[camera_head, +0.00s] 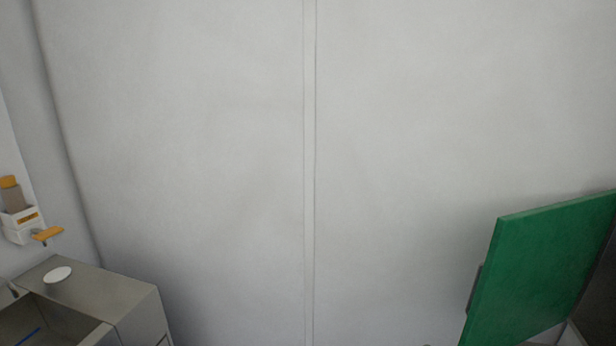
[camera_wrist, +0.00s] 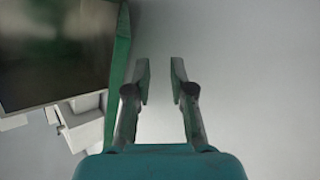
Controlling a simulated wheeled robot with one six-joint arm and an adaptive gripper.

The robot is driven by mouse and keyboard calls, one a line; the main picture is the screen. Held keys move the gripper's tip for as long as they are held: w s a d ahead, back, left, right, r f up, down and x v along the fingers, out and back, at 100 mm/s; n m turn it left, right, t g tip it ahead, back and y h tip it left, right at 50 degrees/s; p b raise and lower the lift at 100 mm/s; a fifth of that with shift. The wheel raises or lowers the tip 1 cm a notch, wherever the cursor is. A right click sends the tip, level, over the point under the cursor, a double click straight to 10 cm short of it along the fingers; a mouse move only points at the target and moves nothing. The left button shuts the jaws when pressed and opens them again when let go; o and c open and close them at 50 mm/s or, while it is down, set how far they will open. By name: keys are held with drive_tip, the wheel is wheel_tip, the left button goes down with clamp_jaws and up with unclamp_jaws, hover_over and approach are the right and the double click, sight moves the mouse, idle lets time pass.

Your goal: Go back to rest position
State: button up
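My gripper (camera_wrist: 160,82) shows in the wrist view with its two fingers apart and nothing between them. Behind the fingertips is a plain grey surface. No part of my arm or gripper shows in the head view. The wrist view shows a dark panel with a green edge (camera_wrist: 122,60) to the left of the fingers, apart from them as far as I can tell.
In the head view, a green panel (camera_head: 535,270) stands at the lower right. A grey metal sink unit (camera_head: 110,292) with a white disc (camera_head: 57,274) is at the lower left. A dispenser (camera_head: 18,222) hangs on the left wall. A pale wall (camera_head: 200,150) fills the middle.

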drive_tip(key=s+a+f+n+t+y, duration=0.25)
drive_tip(key=s+f+n+y, duration=0.55)
drive_tip(key=s+f, duration=0.95)
drive_tip(key=s+a+r+n+t+y, duration=0.1)
drive_tip(key=s+a+r+y, duration=0.15)
drive_tip(key=s, duration=0.75)
drive_tip(key=s+a+r+n+t+y, duration=0.1)
drive_tip(key=s+a+t+y, duration=0.2)
drive_tip(key=s, duration=0.7)
drive_tip(key=s+r+m+y, duration=0.1)
drive_tip(key=s+r, duration=0.8)
drive_tip(key=r, duration=0.3)
drive_tip(key=shift+s+a+t, duration=0.15)
drive_tip(key=shift+a+t, duration=0.15)
drive_tip(key=shift+t, duration=0.05)
clamp_jaws()
